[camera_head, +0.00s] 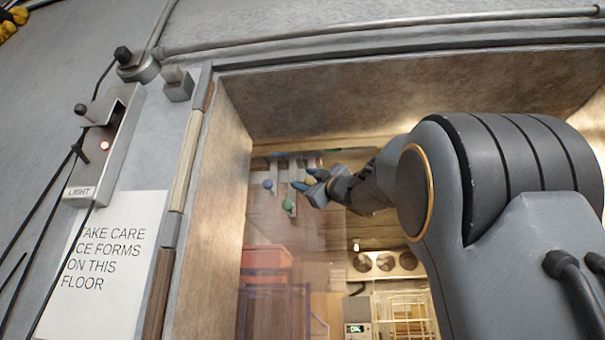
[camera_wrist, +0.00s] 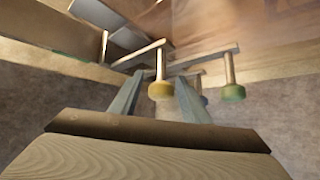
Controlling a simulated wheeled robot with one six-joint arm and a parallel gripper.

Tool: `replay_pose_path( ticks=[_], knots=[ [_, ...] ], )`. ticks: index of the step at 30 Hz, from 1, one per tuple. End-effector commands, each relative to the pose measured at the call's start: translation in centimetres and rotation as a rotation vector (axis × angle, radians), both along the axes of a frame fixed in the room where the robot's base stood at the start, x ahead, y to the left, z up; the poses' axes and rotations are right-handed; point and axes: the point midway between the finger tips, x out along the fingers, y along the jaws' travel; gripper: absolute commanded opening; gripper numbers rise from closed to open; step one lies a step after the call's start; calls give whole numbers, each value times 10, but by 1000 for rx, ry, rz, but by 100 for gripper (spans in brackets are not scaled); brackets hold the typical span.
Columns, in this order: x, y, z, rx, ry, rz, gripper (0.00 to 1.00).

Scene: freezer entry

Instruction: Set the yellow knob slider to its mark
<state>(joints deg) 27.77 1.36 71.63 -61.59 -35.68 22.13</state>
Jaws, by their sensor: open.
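The yellow knob (camera_wrist: 161,90) hangs on a pale stem from a slider bar in the wrist view. My gripper (camera_wrist: 159,80) is open, with one blue-grey finger on each side of the yellow knob's stem. I cannot tell whether either finger touches it. In the head view my gripper (camera_head: 305,183) is at the sliders, and the yellow knob (camera_head: 310,180) is mostly hidden by the fingers. The green knob (camera_wrist: 233,92) is just right of the right finger in the wrist view. The blue knob (camera_head: 268,184) is left of my gripper in the head view. No mark can be made out.
The green knob (camera_head: 288,205) sits close to my gripper. A doorway frame (camera_head: 207,200) surrounds the opening my arm reaches through. Inside are a red crate (camera_head: 266,258), a fan unit (camera_head: 385,262) and a wire basket (camera_head: 405,315). A light switch box (camera_head: 105,145) is outside at left.

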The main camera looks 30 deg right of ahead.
Motion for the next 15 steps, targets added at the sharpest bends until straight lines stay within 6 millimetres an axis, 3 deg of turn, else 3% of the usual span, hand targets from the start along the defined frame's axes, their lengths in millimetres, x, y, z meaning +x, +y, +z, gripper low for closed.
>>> replay_pose_path(
  ticks=[6,15],
  knots=[
    [14,3,8,1,1,3,42],
    [16,5,7,1,1,3,41]
  ],
)
